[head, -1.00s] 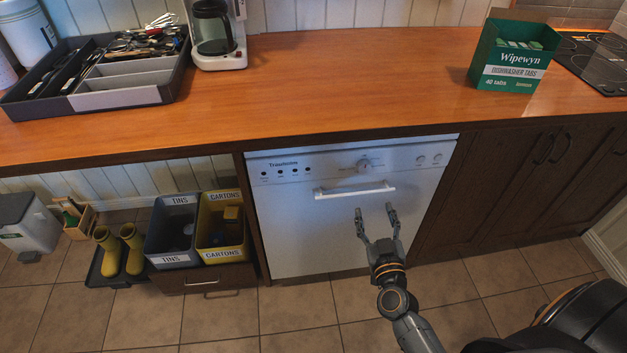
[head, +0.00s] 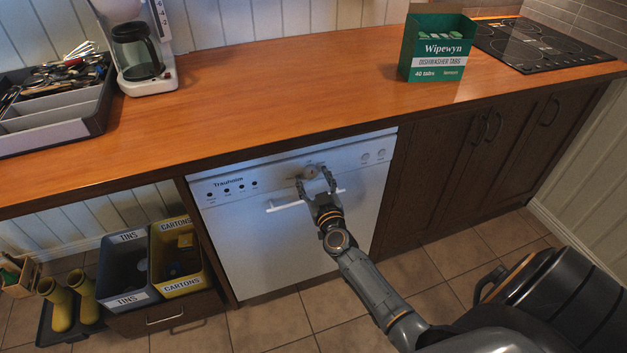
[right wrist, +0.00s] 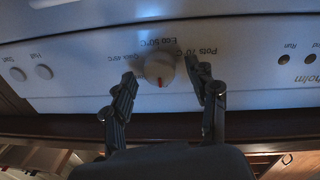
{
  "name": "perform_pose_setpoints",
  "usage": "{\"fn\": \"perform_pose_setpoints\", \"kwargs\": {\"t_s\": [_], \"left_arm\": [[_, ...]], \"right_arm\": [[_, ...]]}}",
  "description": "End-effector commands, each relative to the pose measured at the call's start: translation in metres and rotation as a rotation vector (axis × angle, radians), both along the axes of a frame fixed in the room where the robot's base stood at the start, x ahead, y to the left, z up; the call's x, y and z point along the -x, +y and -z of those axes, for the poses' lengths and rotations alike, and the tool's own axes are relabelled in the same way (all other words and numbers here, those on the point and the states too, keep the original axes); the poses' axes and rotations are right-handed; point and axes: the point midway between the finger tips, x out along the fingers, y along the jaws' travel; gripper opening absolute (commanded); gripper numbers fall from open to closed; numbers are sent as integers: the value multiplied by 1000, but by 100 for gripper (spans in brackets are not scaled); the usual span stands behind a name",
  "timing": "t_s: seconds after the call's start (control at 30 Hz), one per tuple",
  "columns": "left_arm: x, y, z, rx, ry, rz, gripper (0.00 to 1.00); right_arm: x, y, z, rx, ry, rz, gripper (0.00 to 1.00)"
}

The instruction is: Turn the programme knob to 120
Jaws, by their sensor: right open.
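The programme knob (head: 310,172) is a round pale dial on the control panel of the white dishwasher (head: 255,245). In the right wrist view the knob (right wrist: 160,66) has a red mark on its lower side. In the right wrist view the gripper (right wrist: 160,76) shows a gap between each finger and the knob. My left gripper is not in view.
The dishwasher handle (head: 288,204) runs below the knob, near my right gripper. The wooden counter (head: 270,100) overhangs the panel. Round buttons (head: 373,156) sit to the right on the panel. A green box of dishwasher tabs (head: 435,62) stands on the counter.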

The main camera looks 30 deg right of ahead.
Motion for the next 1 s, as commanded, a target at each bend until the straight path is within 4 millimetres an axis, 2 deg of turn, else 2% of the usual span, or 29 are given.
{"fn": "perform_pose_setpoints", "kwargs": {"t_s": [0.23,0.5,0.77,1.0], "left_arm": [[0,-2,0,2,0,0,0],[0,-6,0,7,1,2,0],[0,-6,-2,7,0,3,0],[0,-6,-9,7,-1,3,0]], "right_arm": [[0,0,0,0,0,0,56],[0,0,0,0,0,0,4],[0,0,-1,-24,-6,-1,4],[0,0,-2,-137,-32,-1,4]]}}
